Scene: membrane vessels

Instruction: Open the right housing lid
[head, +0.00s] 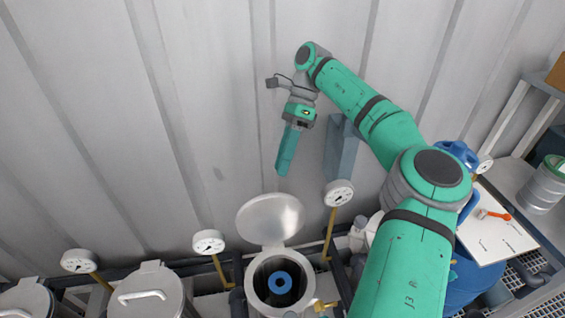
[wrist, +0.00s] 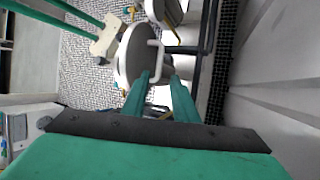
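The right housing (head: 281,290) stands at the bottom centre of the head view. Its round grey lid (head: 270,219) is raised and leans back towards the wall, so the mouth is uncovered and a blue ring (head: 280,282) shows inside. My gripper (head: 283,170) points down above the raised lid, apart from it. In the wrist view my gripper's two green fingers (wrist: 162,78) are spread with a gap between them and nothing held. A round grey lid with a handle (wrist: 133,58) shows near the fingertips there; I cannot tell for sure which housing it belongs to.
Shut housings with handled lids (head: 146,290) stand to the left. White gauges (head: 208,242) on brass stems rise behind the row; one gauge (head: 339,193) is close to the right housing. The corrugated wall (head: 120,120) is behind. A blue drum (head: 470,280) and a shelf stand at right.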

